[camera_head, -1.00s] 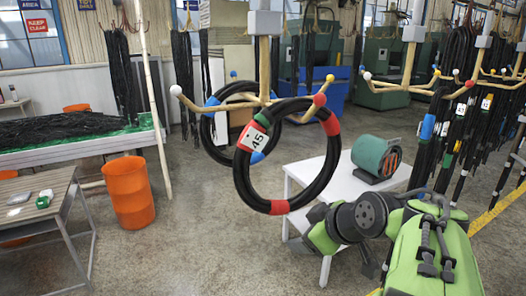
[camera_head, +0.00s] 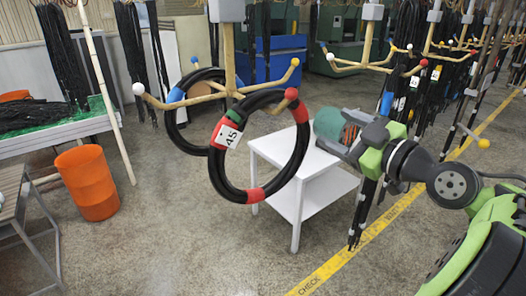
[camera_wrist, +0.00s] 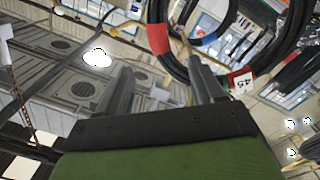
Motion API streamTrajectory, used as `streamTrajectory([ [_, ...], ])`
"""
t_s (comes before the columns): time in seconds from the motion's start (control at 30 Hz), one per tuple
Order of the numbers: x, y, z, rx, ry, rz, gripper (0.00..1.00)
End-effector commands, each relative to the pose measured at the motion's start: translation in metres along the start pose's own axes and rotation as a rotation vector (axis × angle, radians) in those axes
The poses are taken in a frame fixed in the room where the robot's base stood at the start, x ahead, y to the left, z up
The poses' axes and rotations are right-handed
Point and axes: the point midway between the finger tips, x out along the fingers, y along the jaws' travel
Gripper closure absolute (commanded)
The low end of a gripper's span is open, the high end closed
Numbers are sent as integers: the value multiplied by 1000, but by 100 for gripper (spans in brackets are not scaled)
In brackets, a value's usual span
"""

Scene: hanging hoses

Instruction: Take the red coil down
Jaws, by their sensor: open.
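The red coil (camera_head: 256,195) is a black hose ring with red bands and a white tag. It hangs on the red-tipped arm of a yellow hanger (camera_head: 230,65) in the head view. In the wrist view its red band (camera_wrist: 158,38) and tag show at the top and right. My gripper (camera_head: 325,146) is just right of the coil in the head view, its fingers pointing toward it. In the wrist view my gripper (camera_wrist: 163,75) is open with nothing between its fingers. I cannot tell whether the right finger touches the coil.
A second black coil with blue bands (camera_head: 174,97) hangs behind on the same hanger. A white table (camera_head: 298,185) with a teal machine (camera_head: 331,122) stands behind the coil. More hangers with hoses are at the right. An orange bin (camera_head: 88,183) stands left; the floor in front is clear.

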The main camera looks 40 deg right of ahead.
Motion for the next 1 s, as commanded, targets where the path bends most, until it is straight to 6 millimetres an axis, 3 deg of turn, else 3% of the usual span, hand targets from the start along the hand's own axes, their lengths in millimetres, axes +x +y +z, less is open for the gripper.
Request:
streamTrajectory([
  [0.87, 66, 0, -3, -2, 1, -1, 33],
  [1.0, 92, 0, -7, 1, 3, -2, 33],
])
